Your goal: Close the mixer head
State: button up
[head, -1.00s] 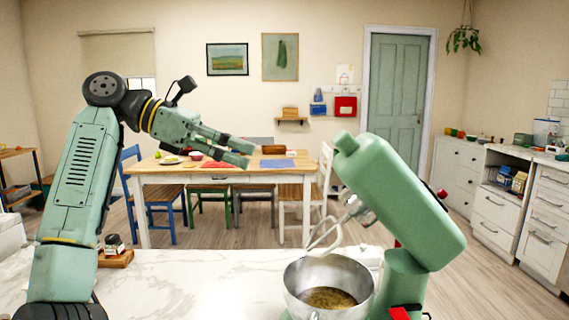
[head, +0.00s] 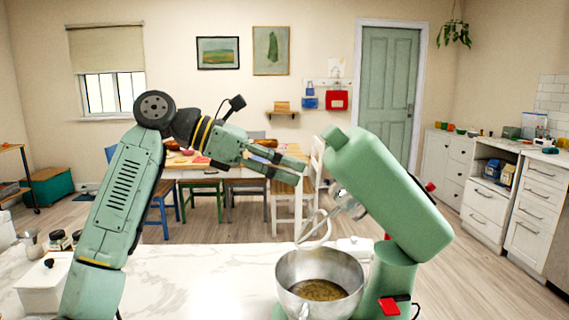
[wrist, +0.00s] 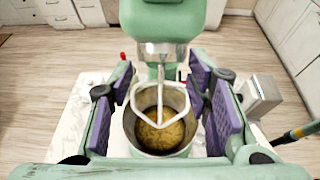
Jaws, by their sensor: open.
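The green stand mixer stands on the marble counter with its head (head: 385,185) tilted up and back to the right. The beater (head: 316,228) hangs from the raised head above a steel bowl (head: 290,268) that holds a brown-yellow mix. My gripper (head: 303,171) is open and empty, in the air just left of the raised head's front end. In the wrist view the mixer head (wrist: 163,18) is at the top middle, beyond and between my open fingers with purple pads (wrist: 164,95), and the beater and bowl (wrist: 133,135) show between them. No contact with the head shows.
The marble counter (head: 190,280) is clear left of the bowl. A white lidded box (head: 42,285) and small jars (head: 60,241) stand at its left end. A dining table (head: 200,172) with chairs is behind my arm.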

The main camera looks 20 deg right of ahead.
grip_shut()
dwell(0.5)
dwell(0.6)
jog(key=c, duration=1)
grip_release()
jog(key=shift+c, duration=0.2)
jog(key=o, duration=1)
jog(key=shift+o, duration=0.2)
jog(key=v, duration=1.2)
jog(key=shift+c, duration=0.5)
